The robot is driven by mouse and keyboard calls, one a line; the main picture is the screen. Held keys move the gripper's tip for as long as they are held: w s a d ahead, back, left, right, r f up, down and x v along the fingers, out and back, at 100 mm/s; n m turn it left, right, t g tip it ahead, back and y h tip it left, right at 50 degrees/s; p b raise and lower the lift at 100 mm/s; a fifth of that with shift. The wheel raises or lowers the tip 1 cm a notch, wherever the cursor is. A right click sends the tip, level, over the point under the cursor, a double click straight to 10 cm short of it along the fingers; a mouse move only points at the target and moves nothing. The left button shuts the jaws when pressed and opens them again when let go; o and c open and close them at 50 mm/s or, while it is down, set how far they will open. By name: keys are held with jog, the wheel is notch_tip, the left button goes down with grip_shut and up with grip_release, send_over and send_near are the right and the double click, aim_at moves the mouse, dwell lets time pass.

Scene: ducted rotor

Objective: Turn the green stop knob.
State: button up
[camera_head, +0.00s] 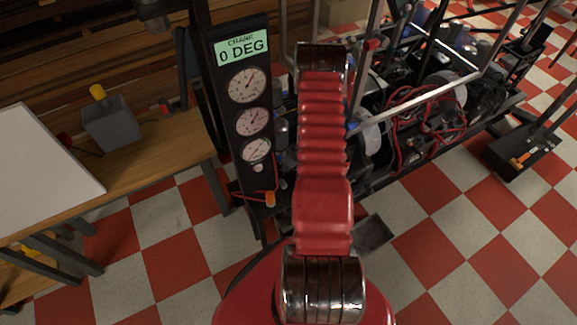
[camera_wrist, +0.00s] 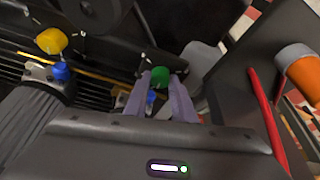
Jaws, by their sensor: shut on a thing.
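The green stop knob (camera_wrist: 159,74) shows in the wrist view between the two fingertips of my gripper (camera_wrist: 160,82). The grey-purple fingers stand on either side of it, and my gripper is shut on it. The knob's lower part and its mount are hidden by the fingers and the gripper body. In the head view my red arm covers the gripper and the knob.
In the wrist view a yellow knob (camera_wrist: 50,41) and a blue knob (camera_wrist: 61,71) lie left, an orange-and-white part (camera_wrist: 297,70) right. In the head view a gauge panel (camera_head: 242,110) reads CRANK 0 DEG; a wooden bench (camera_head: 165,150) stands left.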

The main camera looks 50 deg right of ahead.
jog(key=shift+d+m, duration=0.1)
jog(key=shift+m, duration=0.3)
dwell(0.3)
jog(key=o, duration=1.1)
jog(key=shift+c, duration=0.2)
jog(key=shift+r, duration=0.1)
jog(key=v, duration=1.3)
jog(key=shift+s+a+r, duration=0.2)
jog(key=shift+a, duration=0.05)
